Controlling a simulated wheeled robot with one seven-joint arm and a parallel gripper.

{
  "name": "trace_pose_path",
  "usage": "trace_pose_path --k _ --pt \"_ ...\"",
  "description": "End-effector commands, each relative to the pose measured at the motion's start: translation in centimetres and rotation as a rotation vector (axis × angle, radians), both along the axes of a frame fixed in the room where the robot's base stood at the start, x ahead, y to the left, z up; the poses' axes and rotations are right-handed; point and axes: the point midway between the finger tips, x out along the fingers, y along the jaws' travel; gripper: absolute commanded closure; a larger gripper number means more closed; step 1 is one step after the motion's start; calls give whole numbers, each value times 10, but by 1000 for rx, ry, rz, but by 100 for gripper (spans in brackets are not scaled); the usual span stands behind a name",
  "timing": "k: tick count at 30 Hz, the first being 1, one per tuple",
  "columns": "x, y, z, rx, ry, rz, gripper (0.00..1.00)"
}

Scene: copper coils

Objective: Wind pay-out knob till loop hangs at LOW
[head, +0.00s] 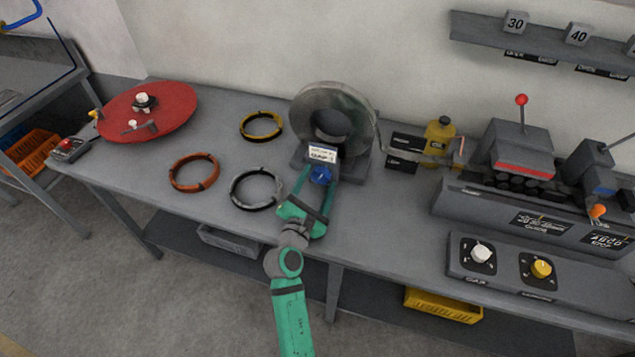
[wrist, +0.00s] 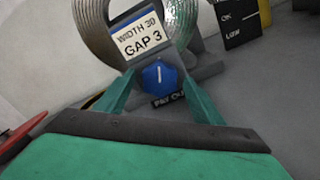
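The blue pay-out knob (head: 320,175) is on the front of the stand of a large grey coil (head: 360,103). In the wrist view the knob (wrist: 159,76) has a white pointer mark, nearly upright. My gripper (head: 318,180) is open, with one green finger on each side of the knob. In the wrist view the fingers (wrist: 158,82) look apart from the knob; I cannot tell whether they touch it. A dark level board (wrist: 240,20) reads OK and LOW. A thin copper-coloured strip (head: 460,150) shows by the yellow bottle; its lowest point is not clear.
A card (wrist: 142,36) above the knob reads WIDTH 30, GAP 3. Yellow (head: 261,113), orange (head: 172,174) and grey (head: 234,190) rings lie left of the coil. A yellow bottle (head: 438,136) and a machine (head: 518,148) stand right. A red turntable (head: 175,105) is far left.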

Motion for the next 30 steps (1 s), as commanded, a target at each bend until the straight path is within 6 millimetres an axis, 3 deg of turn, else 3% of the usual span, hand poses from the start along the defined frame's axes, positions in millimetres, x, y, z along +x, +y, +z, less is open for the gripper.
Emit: trace_pose_path --k 11,24,30 --pt "-9 3 0 0 0 1 38" --pt "-82 27 -1 0 1 2 38" --pt "-100 33 -1 0 1 1 38"
